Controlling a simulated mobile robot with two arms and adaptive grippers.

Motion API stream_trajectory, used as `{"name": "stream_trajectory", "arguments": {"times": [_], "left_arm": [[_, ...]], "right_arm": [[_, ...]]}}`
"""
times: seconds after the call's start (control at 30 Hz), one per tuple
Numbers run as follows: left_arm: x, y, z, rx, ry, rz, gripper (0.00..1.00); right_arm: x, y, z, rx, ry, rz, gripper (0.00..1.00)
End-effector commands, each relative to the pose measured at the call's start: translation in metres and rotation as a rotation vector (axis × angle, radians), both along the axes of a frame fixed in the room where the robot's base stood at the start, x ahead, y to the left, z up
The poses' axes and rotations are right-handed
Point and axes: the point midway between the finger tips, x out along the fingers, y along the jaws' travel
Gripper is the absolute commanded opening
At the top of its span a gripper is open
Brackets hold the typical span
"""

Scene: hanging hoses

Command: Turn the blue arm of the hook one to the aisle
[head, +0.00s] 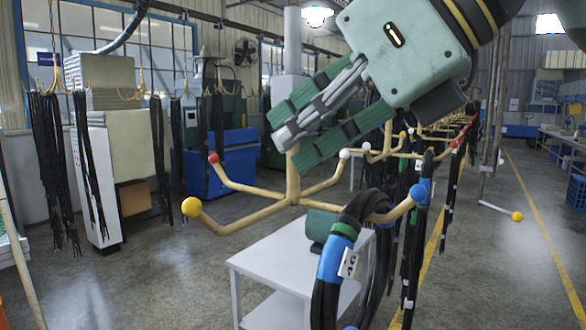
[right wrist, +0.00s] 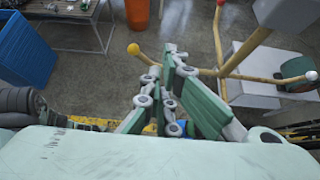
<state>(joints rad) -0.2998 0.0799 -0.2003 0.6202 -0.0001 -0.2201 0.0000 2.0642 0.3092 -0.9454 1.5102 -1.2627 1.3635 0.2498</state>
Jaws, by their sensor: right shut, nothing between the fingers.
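The nearest hook (head: 292,185) is a tan post with several arms, tipped red, yellow, white and blue. Its blue-tipped arm (head: 385,216) points right in the head view and ends in a blue ball (head: 418,192). A black hose with blue and green bands (head: 335,255) and a white tag hangs over this arm. My right gripper (head: 287,140) is shut and empty, in front of the upper post in the head view; contact is unclear. In the right wrist view the gripper (right wrist: 177,58) hides the blue arm; the yellow ball (right wrist: 133,49) shows beyond it. My left gripper is out of view.
A white table (head: 290,255) stands below the hook. More hooks with hanging hoses run back along the row. To the right lies open floor with a yellow line (head: 545,230). A separate yellow-tipped arm (head: 500,210) sticks out there. Black hoses (head: 50,170) hang at the left.

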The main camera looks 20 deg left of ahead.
Motion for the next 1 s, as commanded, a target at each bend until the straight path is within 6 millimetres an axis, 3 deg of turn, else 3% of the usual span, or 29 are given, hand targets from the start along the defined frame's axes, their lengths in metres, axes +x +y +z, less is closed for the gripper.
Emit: {"name": "stream_trajectory", "arguments": {"times": [1.0], "left_arm": [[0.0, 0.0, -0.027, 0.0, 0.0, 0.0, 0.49]], "right_arm": [[-0.031, -0.097, -0.001, 0.002, -0.002, -0.002, 0.0]]}}
